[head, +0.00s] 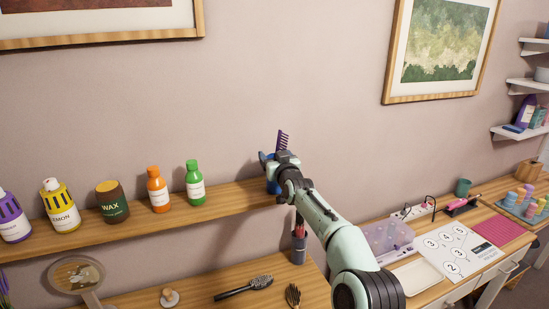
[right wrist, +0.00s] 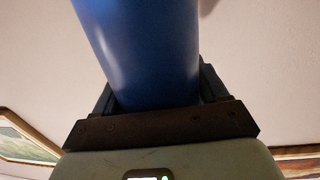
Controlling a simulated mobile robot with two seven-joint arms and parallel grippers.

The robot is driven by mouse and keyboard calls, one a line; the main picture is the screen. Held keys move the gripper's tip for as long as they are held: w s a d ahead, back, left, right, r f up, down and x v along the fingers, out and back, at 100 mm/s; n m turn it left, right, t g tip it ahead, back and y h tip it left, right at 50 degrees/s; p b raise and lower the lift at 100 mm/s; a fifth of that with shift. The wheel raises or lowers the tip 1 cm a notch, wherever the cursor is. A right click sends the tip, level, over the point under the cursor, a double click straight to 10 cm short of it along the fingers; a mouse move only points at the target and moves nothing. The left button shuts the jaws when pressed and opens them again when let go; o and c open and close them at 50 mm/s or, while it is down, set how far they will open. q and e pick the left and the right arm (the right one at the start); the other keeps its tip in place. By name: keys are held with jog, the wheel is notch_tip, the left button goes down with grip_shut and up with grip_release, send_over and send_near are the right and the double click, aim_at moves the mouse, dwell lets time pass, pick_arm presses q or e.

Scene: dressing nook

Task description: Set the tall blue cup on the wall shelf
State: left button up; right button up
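The tall blue cup (head: 272,187) is at the right end of the wall shelf (head: 235,200), mostly hidden behind my right gripper (head: 268,162). In the right wrist view the blue cup (right wrist: 145,50) fills the space between the two fingers, which close on its sides. A purple comb (head: 283,139) sticks up just above the gripper; its lower end is hidden. I cannot tell whether the cup's base touches the shelf. My left gripper is not in view.
The shelf also holds a green bottle (head: 195,185), an orange bottle (head: 157,190), a wax jar (head: 112,203) and a yellow bottle (head: 61,207). Shelf space between the green bottle and cup is clear. Below, a dark holder (head: 299,248) stands on the table.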

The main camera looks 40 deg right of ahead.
jog(key=o, duration=0.4)
jog(key=shift+s, duration=0.2)
jog(key=shift+c, duration=0.2)
jog(key=shift+s, duration=0.15)
jog(key=shift+r, duration=0.2)
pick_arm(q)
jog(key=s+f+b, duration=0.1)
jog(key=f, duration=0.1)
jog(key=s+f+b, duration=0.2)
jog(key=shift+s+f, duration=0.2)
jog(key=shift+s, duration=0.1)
pick_arm(e)
jog(key=v, duration=1.1)
jog(key=shift+s, duration=0.4)
jog(key=shift+a+f, duration=0.15)
